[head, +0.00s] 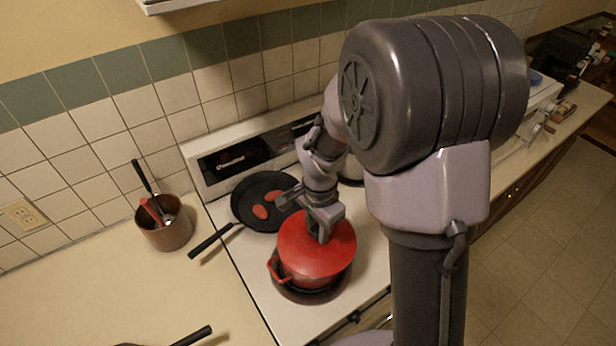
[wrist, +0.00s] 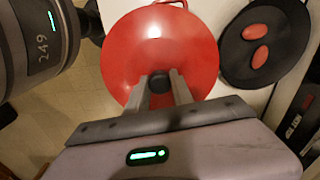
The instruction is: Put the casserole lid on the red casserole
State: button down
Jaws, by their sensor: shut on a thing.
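The red casserole (head: 289,275) stands on a front burner of the white stove, its left handle showing. The round red casserole lid (head: 300,244) is over the top of the pot and hides its opening. I cannot tell whether the lid rests fully on the rim. My gripper (head: 323,236) points down and is shut on the lid's dark knob. In the wrist view the lid (wrist: 190,60) fills the middle, and my gripper (wrist: 162,88) has its two fingers on either side of the knob. A red handle shows past the lid's far edge.
A black pan (head: 244,210) with red oval pieces is on the back left burner. A brown crock (head: 168,232) with utensils stands on the left counter. Another pan handle (head: 192,336) shows at the bottom edge. The left counter is mostly clear.

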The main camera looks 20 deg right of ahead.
jog(key=w+p, duration=0.1)
jog(key=w, duration=0.2)
jog(key=shift+w+f+p, duration=0.1)
jog(key=shift+p, duration=0.25)
jog(key=shift+w+f, duration=0.15)
jog(key=shift+f, duration=0.2)
jog(key=shift+f+b, duration=0.1)
jog(key=shift+b, duration=0.35)
notch_tip(320, 180, down, 6)
jog(key=b, duration=0.5)
jog(key=shift+b, duration=0.35)
jog(key=shift+f+b, duration=0.2)
jog(key=shift+b, duration=0.25)
jog(key=c, duration=1)
grip_release()
jog(key=shift+s, duration=0.2)
jog(key=shift+c, duration=0.2)
